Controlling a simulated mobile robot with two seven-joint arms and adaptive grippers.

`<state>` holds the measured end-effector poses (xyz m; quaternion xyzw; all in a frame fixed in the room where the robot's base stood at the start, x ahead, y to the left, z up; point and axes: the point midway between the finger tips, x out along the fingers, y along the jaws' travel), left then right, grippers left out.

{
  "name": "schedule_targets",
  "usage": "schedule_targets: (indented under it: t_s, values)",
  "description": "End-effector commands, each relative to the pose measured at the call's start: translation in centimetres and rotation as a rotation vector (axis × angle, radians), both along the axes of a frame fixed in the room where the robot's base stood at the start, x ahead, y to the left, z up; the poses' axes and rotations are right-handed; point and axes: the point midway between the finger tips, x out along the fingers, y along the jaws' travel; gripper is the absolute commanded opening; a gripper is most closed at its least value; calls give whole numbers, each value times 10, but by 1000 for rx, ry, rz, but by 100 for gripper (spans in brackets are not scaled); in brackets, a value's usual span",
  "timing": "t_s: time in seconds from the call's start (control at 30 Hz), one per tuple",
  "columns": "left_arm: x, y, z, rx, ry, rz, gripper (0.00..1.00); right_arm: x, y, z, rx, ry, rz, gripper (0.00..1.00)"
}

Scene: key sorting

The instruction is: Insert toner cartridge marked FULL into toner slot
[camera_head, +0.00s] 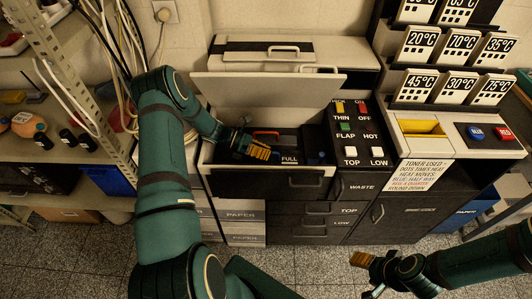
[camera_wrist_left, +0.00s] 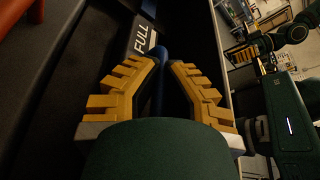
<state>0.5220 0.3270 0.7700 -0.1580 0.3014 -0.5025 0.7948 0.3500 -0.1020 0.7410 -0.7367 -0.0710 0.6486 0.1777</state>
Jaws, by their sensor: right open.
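The toner cartridge marked FULL (camera_head: 289,159) is a dark block in the open front bay of the machine. Its white label (camera_wrist_left: 142,38) shows just beyond the fingertips in the left wrist view. My left gripper (camera_head: 272,154) is down inside the bay, left of the label. In the left wrist view its yellow fingers (camera_wrist_left: 167,65) are drawn close together around a blue bar (camera_wrist_left: 157,88), which looks like the cartridge's handle. The toner slot cannot be made out clearly. My right gripper (camera_head: 362,260) is open and empty over the floor at the lower right.
A raised light lid (camera_head: 270,86) stands behind the bay. An orange handle (camera_head: 265,134) and a blue part (camera_head: 322,157) show in the bay. A button panel (camera_head: 355,132) stands to the right, with number cards (camera_head: 420,46) on a rack beyond. Open floor lies in front.

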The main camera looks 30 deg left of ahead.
Motion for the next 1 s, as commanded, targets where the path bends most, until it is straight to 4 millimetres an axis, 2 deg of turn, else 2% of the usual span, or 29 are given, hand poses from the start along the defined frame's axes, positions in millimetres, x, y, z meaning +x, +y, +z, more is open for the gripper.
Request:
schedule_targets:
  t_s: [0.07, 0.2, 0.5, 0.63, 1.0]
  values:
    - [-4, -2, -8, -10, 11, 0, 0, 0, 0, -3, 0, 0, 0, 55]
    - [-5, -2, -9, -12, 15, 0, 39, 0, 0, -3, 0, 0, 0, 55]
    - [-7, -1, -10, -10, 19, 2, 39, 0, 0, -3, 0, 0, 0, 55]
    - [-7, -1, -2, -10, 19, 3, 39, 0, 0, -3, 0, 0, 0, 55]
    - [-3, -3, 70, -1, 1, 0, 39, 0, 0, -2, 0, 0, 0, 55]
